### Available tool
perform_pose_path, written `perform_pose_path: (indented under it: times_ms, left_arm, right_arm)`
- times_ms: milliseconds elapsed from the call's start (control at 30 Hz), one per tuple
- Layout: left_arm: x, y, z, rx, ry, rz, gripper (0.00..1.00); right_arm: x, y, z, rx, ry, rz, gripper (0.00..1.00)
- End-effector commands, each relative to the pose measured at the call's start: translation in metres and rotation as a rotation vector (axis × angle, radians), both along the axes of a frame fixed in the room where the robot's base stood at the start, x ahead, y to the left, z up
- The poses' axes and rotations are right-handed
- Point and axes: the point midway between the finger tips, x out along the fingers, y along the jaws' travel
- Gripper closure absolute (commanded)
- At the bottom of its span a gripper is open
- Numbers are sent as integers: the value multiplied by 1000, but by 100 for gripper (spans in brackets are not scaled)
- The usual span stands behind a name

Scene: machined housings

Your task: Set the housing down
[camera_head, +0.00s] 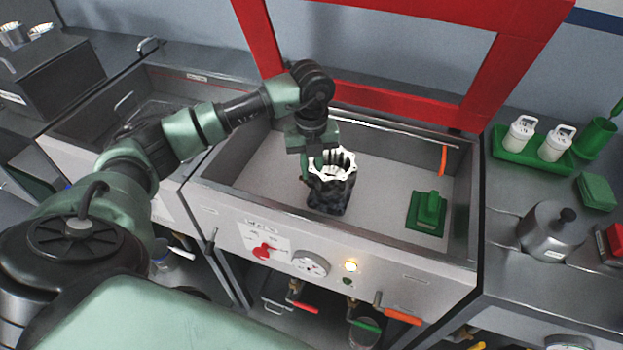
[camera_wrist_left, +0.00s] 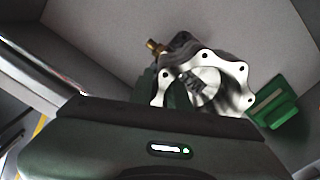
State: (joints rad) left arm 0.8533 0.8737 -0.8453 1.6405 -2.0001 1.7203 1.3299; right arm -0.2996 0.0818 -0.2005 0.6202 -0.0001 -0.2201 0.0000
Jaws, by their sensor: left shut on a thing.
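The housing (camera_head: 330,190) is a dark, rough-cast body with a bright machined flange with bolt holes on top. It is inside the open basin (camera_head: 270,190), near its middle. My left gripper (camera_head: 311,168) comes down from above and is shut on the housing's left side. In the left wrist view the housing (camera_wrist_left: 215,85) shows its bright flange and hollow bore beyond the gripper body, with a small brass fitting (camera_wrist_left: 155,47) beside it. I cannot tell whether its base touches the basin floor. My right gripper is not in view.
A green block-like fixture (camera_head: 427,211) sits on the basin floor to the right. A red frame (camera_head: 390,100) stands behind the basin. White-lidded bottles in a green tray (camera_head: 540,158) and a metal can (camera_head: 548,232) stand on the right bench. The basin floor left of the housing is clear.

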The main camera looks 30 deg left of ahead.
Motion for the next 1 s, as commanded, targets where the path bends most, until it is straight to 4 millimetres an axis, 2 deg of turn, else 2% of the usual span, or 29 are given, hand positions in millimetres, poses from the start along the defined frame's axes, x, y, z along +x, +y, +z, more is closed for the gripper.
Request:
perform_pose_path:
  times_ms: [167,433,867,900,967,1000]
  left_arm:
    - [1,-1,-9,-2,-3,-1,100]
    - [1,0,-42,-2,-3,0,100]
    - [1,0,-49,-2,-6,-1,100]
    - [0,0,-52,0,-1,-1,80]
    - [0,0,-51,0,-1,-1,64]
    - [0,0,-51,0,-1,-1,61]
  right_arm:
    - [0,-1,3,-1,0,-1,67]
    - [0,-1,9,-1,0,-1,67]
    - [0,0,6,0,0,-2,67]
    - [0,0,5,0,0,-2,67]
    - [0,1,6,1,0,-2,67]
    - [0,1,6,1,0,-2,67]
